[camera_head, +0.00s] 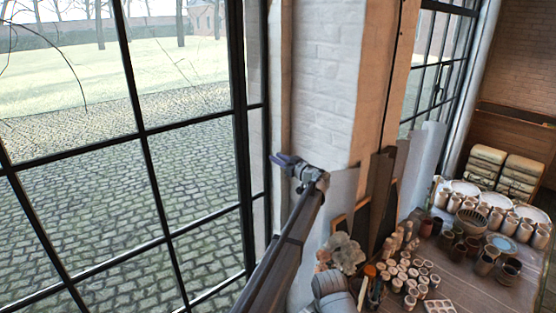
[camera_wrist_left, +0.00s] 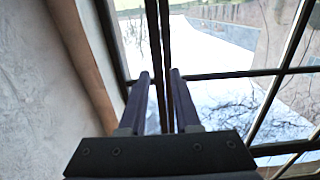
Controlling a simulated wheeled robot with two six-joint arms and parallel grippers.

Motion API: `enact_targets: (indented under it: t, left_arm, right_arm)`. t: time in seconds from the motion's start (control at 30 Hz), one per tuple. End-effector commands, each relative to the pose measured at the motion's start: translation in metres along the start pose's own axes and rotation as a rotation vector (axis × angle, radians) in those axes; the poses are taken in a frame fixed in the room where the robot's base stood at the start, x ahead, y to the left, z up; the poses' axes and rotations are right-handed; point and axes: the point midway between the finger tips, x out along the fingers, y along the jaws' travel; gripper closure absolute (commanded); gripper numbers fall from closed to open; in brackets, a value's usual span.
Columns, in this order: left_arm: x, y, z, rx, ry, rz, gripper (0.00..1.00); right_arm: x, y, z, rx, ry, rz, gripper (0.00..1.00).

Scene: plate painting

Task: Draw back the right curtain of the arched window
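The tall dark-barred window (camera_head: 140,130) fills the left of the head view; its arched top is out of frame. I cannot make out a curtain with certainty; a pale upright strip (camera_head: 279,90) runs along the window's right side, and I cannot tell whether it is cloth or frame. My left gripper (camera_head: 279,159) is in front of that right side, pointing left. In the left wrist view its two purple fingers (camera_wrist_left: 160,76) are apart, with nothing held. Dark window bars (camera_wrist_left: 165,25) show between and beyond them. My right gripper is not in view.
A white brick pier (camera_head: 325,90) stands just right of the gripper. A table (camera_head: 455,285) with several pots and jars is at lower right. In the wrist view, a grey wall (camera_wrist_left: 35,80) and a tan edge (camera_wrist_left: 88,50) lie close on the left.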

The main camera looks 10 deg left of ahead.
Motion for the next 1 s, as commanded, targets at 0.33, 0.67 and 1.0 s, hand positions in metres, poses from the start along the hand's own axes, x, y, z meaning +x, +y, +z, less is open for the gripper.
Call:
enact_targets:
  t: [0.33, 0.67, 1.0]
  left_arm:
    - [-0.001, -0.001, 0.0, -0.001, -0.001, -0.002, 0.57]
    - [-0.03, -0.002, 0.0, -0.001, -0.001, 0.0, 0.57]
    - [-0.077, -0.001, 0.0, 0.0, -0.001, -0.001, 0.57]
  right_arm:
    - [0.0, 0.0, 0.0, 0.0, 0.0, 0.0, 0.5]
    - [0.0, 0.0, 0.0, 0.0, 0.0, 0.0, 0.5]
    - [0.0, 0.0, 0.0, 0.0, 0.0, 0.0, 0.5]
